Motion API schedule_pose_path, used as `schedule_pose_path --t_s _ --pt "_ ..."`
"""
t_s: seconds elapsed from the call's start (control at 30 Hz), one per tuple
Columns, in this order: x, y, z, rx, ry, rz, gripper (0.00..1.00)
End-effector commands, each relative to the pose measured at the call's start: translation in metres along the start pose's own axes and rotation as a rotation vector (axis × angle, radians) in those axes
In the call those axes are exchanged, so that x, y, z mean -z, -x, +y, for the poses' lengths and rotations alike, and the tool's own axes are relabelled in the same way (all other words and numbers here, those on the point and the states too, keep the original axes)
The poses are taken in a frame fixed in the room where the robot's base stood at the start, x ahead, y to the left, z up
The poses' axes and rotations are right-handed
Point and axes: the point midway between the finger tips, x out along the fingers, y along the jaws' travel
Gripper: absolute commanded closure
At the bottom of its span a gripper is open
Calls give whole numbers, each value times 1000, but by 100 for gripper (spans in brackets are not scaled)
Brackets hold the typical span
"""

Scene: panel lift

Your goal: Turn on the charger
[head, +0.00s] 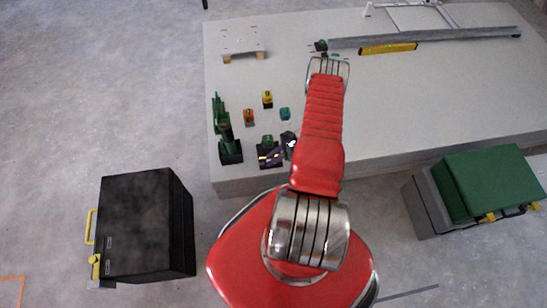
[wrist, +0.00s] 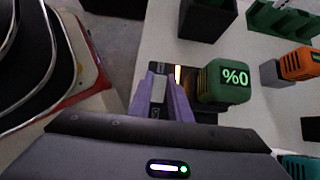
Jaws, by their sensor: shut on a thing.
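The charger (head: 270,162) is a dark base near the front left of the pale platform. A green battery block (wrist: 222,82) with a lit "%0" display stands at it; it also shows in the head view (head: 267,141). In the wrist view a white-orange lit strip (wrist: 178,75) shows on the charger beside the block. My gripper (wrist: 162,82) has purple fingers close together at the charger, left of the green block. It is shut on a small part there; its shape is mostly hidden between the fingers.
Orange (head: 249,116), yellow (head: 267,99) and teal (head: 285,114) blocks stand behind the charger. A green tool (head: 222,115) on a dark base (head: 231,150) is to its left. A black case (head: 147,225) and a green-topped box (head: 490,183) stand on the floor. The platform's middle right is clear.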

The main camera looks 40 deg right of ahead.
Motion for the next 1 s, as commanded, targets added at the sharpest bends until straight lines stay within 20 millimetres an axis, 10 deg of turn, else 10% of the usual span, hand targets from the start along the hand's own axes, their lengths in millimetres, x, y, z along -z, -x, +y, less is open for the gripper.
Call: schedule_pose_path --t_s 0.37,1.0 --pt "0 -1 3 -4 -1 -1 65" --pt "1 36 0 2 -1 0 64"
